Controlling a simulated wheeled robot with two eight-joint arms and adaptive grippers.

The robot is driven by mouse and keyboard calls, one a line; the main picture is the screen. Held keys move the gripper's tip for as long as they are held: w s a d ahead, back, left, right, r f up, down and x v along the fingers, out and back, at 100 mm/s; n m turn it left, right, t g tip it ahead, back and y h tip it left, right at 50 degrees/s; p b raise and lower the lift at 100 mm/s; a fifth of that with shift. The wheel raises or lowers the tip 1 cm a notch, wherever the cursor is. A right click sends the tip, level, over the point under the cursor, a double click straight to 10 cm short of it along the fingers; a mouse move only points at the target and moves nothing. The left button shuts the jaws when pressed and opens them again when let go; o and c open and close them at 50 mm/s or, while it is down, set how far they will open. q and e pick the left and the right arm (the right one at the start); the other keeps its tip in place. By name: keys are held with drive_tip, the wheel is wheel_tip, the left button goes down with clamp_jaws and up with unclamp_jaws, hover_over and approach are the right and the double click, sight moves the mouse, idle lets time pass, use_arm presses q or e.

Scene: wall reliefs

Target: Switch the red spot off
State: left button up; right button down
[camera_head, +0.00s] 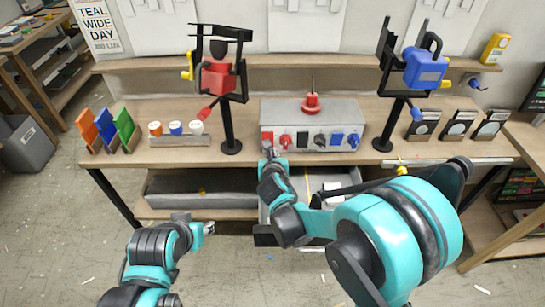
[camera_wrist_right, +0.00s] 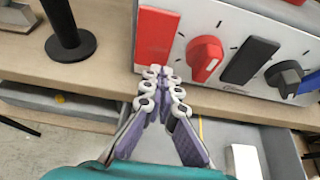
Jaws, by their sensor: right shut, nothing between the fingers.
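The red spot (camera_head: 218,78) hangs in a black yoke on a stand at the left of the bench. I cannot tell whether it is lit. The grey control box (camera_head: 336,112) stands in the middle of the bench. Its red switch (camera_wrist_right: 156,38) is at the left end of the front, beside a red knob (camera_wrist_right: 205,58). My right gripper (camera_wrist_right: 165,75) is shut and empty, its tips at the lower edge of the red switch; contact is unclear. It also shows in the head view (camera_head: 270,153). My left gripper (camera_head: 209,228) hangs low in front of the bench; its jaws are too small to judge.
A black switch (camera_wrist_right: 248,60), a black knob (camera_wrist_right: 284,76) and blue controls (camera_head: 345,139) sit farther right. The blue spot (camera_head: 425,68) stands at the right. Small cups (camera_head: 175,128) and coloured panels (camera_head: 105,127) are on the left. An open drawer (camera_head: 300,185) is below the box.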

drive_tip(key=shift+w+f+b, duration=0.35)
drive_tip(key=shift+w+b, duration=0.05)
drive_tip(key=shift+w, duration=0.2)
drive_tip(key=shift+s+r, duration=0.1)
drive_tip(key=shift+r, duration=0.05)
drive_tip(key=shift+r+p, duration=0.55)
drive_tip(key=shift+r, duration=0.2)
drive_tip(key=shift+f, duration=0.1)
